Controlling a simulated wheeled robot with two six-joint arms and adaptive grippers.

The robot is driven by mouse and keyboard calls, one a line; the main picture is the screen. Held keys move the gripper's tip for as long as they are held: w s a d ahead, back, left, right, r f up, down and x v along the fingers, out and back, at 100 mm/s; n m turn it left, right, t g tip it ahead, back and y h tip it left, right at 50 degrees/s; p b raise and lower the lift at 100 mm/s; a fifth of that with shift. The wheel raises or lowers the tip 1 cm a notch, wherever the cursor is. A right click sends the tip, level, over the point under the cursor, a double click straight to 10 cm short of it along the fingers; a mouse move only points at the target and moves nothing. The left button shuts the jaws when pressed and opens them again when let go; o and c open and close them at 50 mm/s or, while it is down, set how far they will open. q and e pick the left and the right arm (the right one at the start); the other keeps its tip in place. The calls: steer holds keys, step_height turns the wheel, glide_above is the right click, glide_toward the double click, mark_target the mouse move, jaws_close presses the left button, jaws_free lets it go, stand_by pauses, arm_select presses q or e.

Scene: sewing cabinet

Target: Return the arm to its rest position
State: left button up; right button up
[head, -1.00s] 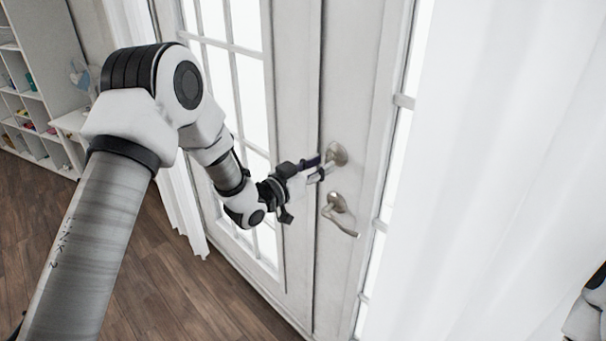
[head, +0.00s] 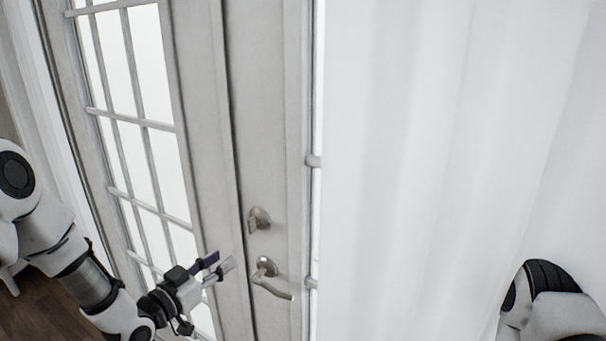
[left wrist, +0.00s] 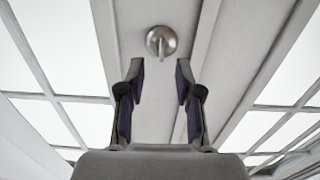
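My left arm comes in from the left in the head view. Its left gripper (head: 219,269) is in front of the white door, to the left of the lever handle (head: 270,279) and below the round deadbolt (head: 259,219). In the left wrist view the left gripper (left wrist: 160,85) has its two fingers apart with nothing between them. A round metal knob with a turn piece (left wrist: 160,42) shows beyond the fingertips, apart from them. Of my right arm only a white and black part shows at the lower right of the head view; its gripper is out of view.
The white double doors (head: 210,110) with glass panes stand close in front. A white curtain (head: 430,150) hangs across the right side. A strip of dark wood floor (head: 40,308) shows at the lower left.

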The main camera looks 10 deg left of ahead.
arm_select(q)
steer(key=s+d+f+g+y, duration=0.1)
steer(key=s+d+f+g, duration=0.15)
steer(key=s+f, duration=0.4)
steer(key=s+d+f+n+g+y, duration=0.1)
steer(key=s+f+g, duration=0.2)
steer(key=f, duration=0.7)
steer(key=s+d+f+g+y, duration=0.15)
steer(key=s+f, duration=0.25)
steer(key=f, duration=0.4)
steer(key=s+a+f+n+g+y, duration=0.2)
steer(key=s+f+g, duration=0.1)
steer(key=s, duration=0.7)
steer(key=s+a+f+n+g+y, duration=0.2)
steer(key=s+g, duration=0.4)
steer(key=s, duration=0.5)
step_height(320, 180, down, 2)
steer(key=shift+s+a+f, duration=0.15)
steer(key=shift+a, duration=0.4)
